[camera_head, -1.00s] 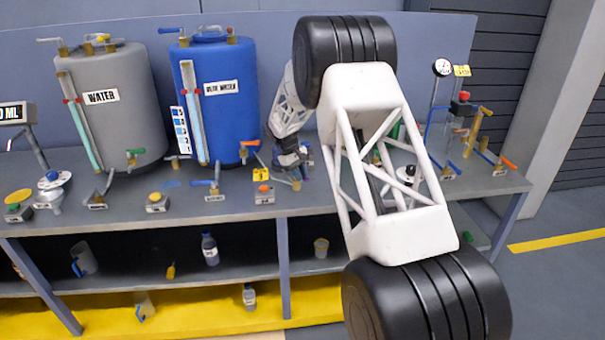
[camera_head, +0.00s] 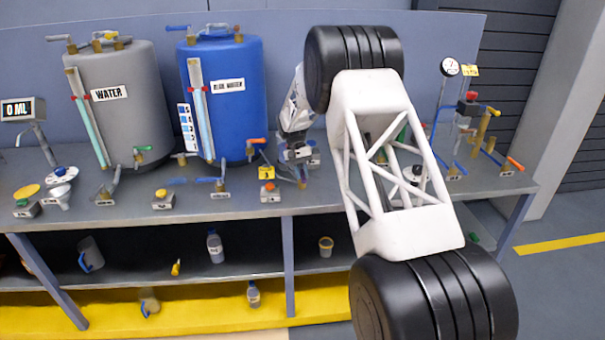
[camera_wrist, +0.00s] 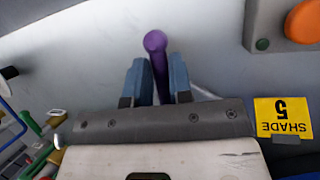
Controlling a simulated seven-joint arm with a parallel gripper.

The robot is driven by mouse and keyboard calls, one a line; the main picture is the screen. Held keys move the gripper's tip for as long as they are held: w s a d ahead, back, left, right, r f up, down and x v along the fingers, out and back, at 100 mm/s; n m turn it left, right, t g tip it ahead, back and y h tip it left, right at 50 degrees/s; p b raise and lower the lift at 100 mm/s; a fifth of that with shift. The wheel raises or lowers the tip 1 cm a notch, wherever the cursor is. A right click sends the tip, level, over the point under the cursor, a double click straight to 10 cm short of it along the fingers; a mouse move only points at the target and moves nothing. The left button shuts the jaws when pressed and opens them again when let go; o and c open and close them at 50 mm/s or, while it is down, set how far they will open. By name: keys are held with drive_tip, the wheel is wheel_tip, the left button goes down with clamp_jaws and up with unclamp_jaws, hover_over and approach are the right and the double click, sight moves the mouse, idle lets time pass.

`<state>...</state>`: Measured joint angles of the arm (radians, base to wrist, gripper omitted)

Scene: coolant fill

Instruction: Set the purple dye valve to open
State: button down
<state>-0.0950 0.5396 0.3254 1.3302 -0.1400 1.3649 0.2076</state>
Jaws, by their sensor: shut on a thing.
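The purple dye valve shows in the wrist view as a purple lever handle (camera_wrist: 162,70) with a rounded end. It sits between the two blue-grey fingers of my gripper (camera_wrist: 158,80), which are shut on it. The handle runs up the picture, and its end stands out past the fingertips. The valve's body is hidden behind the gripper. In the head view my gripper (camera_head: 300,155) is low over the bench, right of the blue tank, and the purple handle cannot be made out there.
A yellow "SHADE 5" label (camera_wrist: 283,117) is right of my gripper. A grey box with an orange button (camera_wrist: 303,22) is at upper right. The blue tank (camera_head: 222,120) and grey water tank (camera_head: 125,125) stand to the left. Gauge and pipework (camera_head: 470,120) are at right.

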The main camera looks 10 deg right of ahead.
drive_tip(key=shift+r, duration=0.1)
drive_tip(key=c, duration=1)
unclamp_jaws()
drive_tip(key=shift+c, duration=0.2)
drive_tip(key=v, duration=0.7)
drive_tip(key=shift+r, duration=0.3)
drive_tip(key=shift+w+a+r, duration=0.1)
